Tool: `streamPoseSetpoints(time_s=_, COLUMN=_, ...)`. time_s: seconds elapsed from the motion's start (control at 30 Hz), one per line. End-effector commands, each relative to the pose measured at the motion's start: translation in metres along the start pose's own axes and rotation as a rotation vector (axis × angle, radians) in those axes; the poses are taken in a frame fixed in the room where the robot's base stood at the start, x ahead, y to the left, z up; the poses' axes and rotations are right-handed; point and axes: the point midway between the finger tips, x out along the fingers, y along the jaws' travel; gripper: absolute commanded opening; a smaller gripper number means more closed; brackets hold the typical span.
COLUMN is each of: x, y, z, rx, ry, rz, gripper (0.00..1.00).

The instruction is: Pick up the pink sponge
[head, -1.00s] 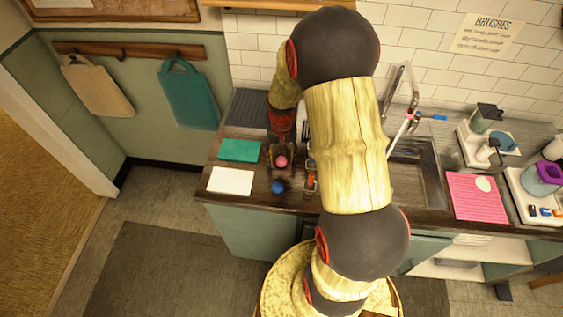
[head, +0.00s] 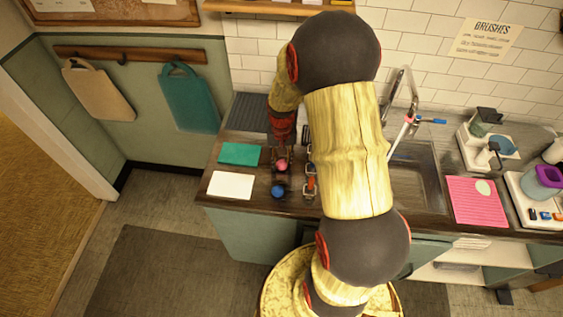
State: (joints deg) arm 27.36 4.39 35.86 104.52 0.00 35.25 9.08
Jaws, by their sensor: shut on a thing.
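The pink sponge (head: 282,164) looks like a small round pink ball. It is near the left end of the dark counter (head: 240,194). My gripper (head: 281,170) points down over it, and its fingers are shut on the sponge, one on each side. The fingers are small and dark in this view. I cannot tell whether the sponge is clear of the counter.
A blue ball (head: 278,191) lies just in front of my gripper. Small orange-and-dark items (head: 310,186) stand close to the right. A teal sheet (head: 239,154) and white sheet (head: 230,185) lie left. The sink (head: 415,170) and pink mat (head: 477,201) are right.

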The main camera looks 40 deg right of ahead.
Motion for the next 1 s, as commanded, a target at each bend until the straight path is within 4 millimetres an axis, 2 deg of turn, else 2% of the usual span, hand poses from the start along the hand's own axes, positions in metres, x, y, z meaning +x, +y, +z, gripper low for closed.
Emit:
streamPoseSetpoints(time_s=0.2, x=-0.031, y=0.0, z=0.0, rx=0.0, ry=0.004, rz=-0.001, gripper=0.19)
streamPoseSetpoints(time_s=0.5, x=-0.088, y=-0.004, z=0.05, rx=-0.002, ry=0.004, rz=-0.001, gripper=0.19)
streamPoseSetpoints(time_s=0.8, x=-0.112, y=-0.008, z=0.106, rx=-0.001, ry=0.003, rz=-0.001, gripper=0.19)
streamPoseSetpoints(time_s=1.0, x=-0.121, y=-0.009, z=0.129, rx=-0.002, ry=0.002, rz=0.0, gripper=0.19)
